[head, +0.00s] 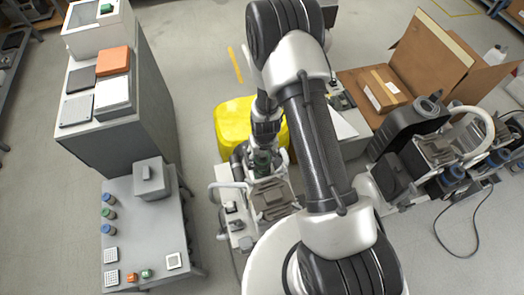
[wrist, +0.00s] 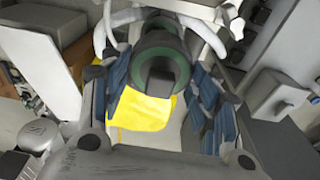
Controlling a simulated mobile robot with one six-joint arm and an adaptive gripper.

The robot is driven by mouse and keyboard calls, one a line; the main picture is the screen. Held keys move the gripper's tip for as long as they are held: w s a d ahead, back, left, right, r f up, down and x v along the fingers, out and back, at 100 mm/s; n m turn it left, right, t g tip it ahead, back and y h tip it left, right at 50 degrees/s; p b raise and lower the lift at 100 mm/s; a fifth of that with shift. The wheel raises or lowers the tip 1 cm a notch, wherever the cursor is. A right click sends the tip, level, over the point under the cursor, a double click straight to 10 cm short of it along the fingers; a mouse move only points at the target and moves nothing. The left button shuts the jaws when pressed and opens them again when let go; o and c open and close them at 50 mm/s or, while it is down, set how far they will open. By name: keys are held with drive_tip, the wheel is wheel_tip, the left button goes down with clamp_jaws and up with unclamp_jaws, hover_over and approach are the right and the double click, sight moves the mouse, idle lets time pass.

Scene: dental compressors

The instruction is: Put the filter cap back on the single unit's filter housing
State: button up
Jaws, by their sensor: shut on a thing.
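The filter cap (wrist: 161,50), a dark round part with a green ring and a grey block-like grip, sits between the fingers of my gripper (wrist: 160,85) in the wrist view. My gripper is shut on it. In the head view my gripper (head: 263,150) points down at the back end of the single unit (head: 270,200), with a dark green part at its tips. The unit has a pale frame with white handles. The filter housing is hidden behind the cap and gripper, so I cannot tell whether the cap touches it.
A yellow container (head: 233,125) stands just behind the unit. A grey table (head: 150,240) with a grey box (head: 151,180) and several coloured knobs is at left, beside a tall cabinet (head: 130,145). An open cardboard box (head: 430,55) and a larger compressor (head: 440,150) stand at right.

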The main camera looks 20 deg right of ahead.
drive_tip(key=shift+w+f+b, duration=0.1)
drive_tip(key=shift+f+b, duration=3.05)
drive_tip(key=shift+f, duration=0.15)
drive_tip(key=o, duration=1)
drive_tip(key=o, duration=0.5)
